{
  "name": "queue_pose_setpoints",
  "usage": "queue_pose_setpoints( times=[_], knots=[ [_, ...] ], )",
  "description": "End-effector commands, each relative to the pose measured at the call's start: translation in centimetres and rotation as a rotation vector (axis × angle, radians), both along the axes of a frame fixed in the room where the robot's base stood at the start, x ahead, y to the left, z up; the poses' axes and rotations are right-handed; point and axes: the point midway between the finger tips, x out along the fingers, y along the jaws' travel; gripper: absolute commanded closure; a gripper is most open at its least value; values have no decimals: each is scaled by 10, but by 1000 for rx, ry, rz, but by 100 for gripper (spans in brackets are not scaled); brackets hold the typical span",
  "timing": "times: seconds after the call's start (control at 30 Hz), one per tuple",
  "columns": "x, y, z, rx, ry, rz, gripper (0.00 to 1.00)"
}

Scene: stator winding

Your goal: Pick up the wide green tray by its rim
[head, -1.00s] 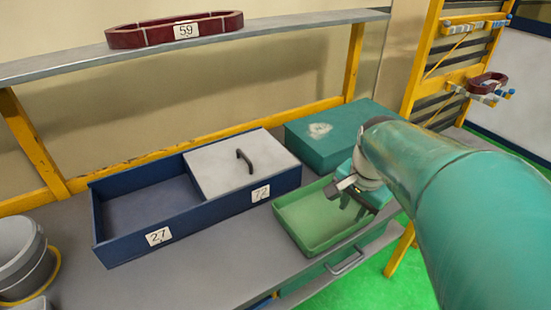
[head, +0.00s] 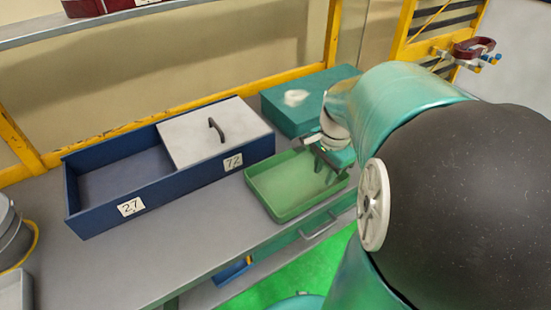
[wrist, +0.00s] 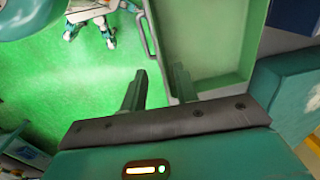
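The wide green tray (head: 285,205) lies on the grey workbench, right of the blue box. It is shallow and looks empty. My gripper (head: 322,168) is at the tray's right end, pointing down. I cannot tell how far the fingertips are above the rim.
A teal box (head: 305,108) stands close behind the tray. The blue box (head: 100,215), with a grey handled lid (head: 215,135), stands to the left. A drawer handle (head: 318,229) juts from the bench front. The bench top (head: 180,255) before the blue box is clear.

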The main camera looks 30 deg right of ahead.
Motion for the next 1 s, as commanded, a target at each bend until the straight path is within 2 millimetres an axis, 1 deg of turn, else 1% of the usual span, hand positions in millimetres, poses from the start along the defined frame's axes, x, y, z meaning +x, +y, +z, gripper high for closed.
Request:
queue_pose_setpoints(
  times=[0.03,0.1,0.2,0.3,0.47,0.57,0.7,0.8,1.0],
  knots=[
    [-1,1,-11,4,5,-1,70],
    [1,1,-25,3,5,-1,70],
    [2,0,-44,3,5,-1,70],
    [4,0,-57,2,3,0,70],
    [5,-1,-68,1,1,1,70],
    [6,-2,-80,3,3,1,70],
    [7,-3,-102,4,4,3,70],
    [9,-3,-112,2,2,3,70],
    [9,-3,-115,1,0,4,70]
  ],
)
